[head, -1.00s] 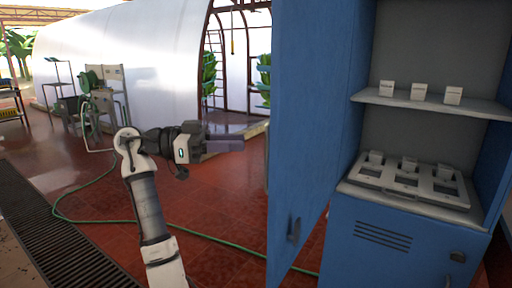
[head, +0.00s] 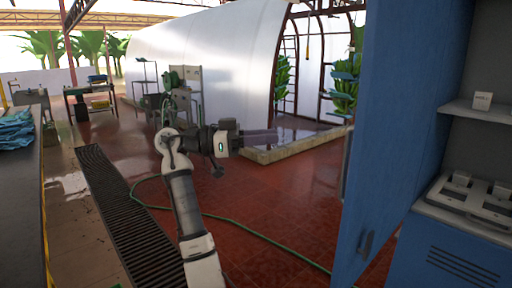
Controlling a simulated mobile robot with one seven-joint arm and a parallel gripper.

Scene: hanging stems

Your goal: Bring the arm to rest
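The gripper is in the air over the red tiled floor, apart from the blue cabinet's door.
The blue cabinet (head: 462,258) stands at right with its door (head: 395,140) open. White pieces (head: 482,101) and a slotted tray (head: 462,203) sit on its shelves. A dark table (head: 22,190) stands at left. A green hose (head: 265,238) crosses the floor beside a drain grate (head: 125,215).

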